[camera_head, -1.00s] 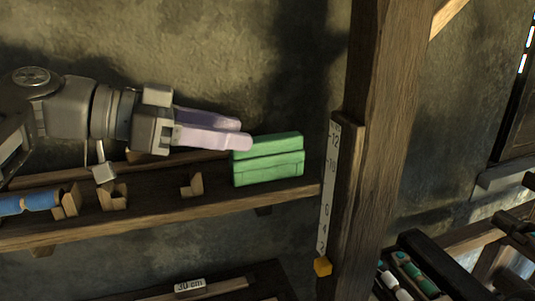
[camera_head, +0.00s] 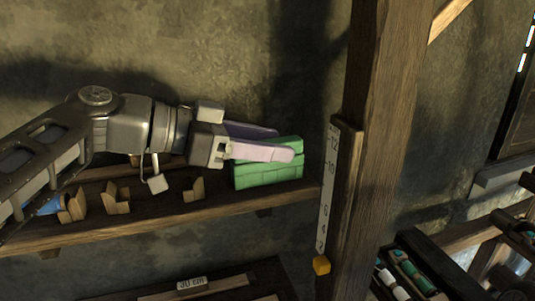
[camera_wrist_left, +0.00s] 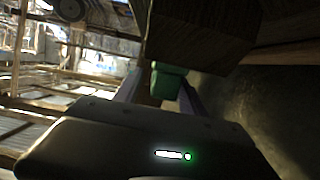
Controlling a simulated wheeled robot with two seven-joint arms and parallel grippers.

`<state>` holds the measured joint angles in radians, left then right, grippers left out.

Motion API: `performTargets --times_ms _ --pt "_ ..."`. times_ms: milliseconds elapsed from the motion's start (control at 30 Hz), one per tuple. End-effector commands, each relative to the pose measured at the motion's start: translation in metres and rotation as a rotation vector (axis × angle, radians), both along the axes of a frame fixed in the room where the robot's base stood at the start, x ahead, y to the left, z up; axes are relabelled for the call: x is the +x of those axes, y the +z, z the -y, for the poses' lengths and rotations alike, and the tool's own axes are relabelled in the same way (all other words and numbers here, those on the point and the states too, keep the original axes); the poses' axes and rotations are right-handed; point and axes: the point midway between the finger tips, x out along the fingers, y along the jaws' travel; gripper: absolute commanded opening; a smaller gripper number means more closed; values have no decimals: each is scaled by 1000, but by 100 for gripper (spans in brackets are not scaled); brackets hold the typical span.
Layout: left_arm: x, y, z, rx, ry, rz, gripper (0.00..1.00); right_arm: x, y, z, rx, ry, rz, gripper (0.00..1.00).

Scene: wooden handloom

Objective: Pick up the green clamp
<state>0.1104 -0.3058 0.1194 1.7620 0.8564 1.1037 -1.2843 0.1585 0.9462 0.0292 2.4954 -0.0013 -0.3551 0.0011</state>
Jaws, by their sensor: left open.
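The green clamp (camera_head: 270,178) is a blocky, layered green piece on the wooden shelf (camera_head: 225,204), near the shelf's right end. My left gripper (camera_head: 280,143) reaches in from the left with its two pale purple fingers apart. In the head view the near finger covers part of the clamp's upper half and the far finger lies behind. In the left wrist view the green clamp (camera_wrist_left: 170,69) shows between the far ends of the fingers (camera_wrist_left: 158,90). I cannot tell whether the fingers touch it. My right gripper is not in view.
A wooden post (camera_head: 375,130) with a white ruler strip (camera_head: 329,190) and a yellow block (camera_head: 321,265) stands just right of the clamp. Small wooden holders (camera_head: 193,190) sit left along the shelf. A plaster wall (camera_head: 220,50) is behind.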

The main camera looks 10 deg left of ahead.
Motion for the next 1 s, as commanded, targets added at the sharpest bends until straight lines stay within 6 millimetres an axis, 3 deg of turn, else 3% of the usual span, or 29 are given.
performTargets --times_ms 533,1000 --pt "0 0 -1 0 0 0 47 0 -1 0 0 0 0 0" --pt "0 0 -1 0 0 0 9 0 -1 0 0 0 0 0"
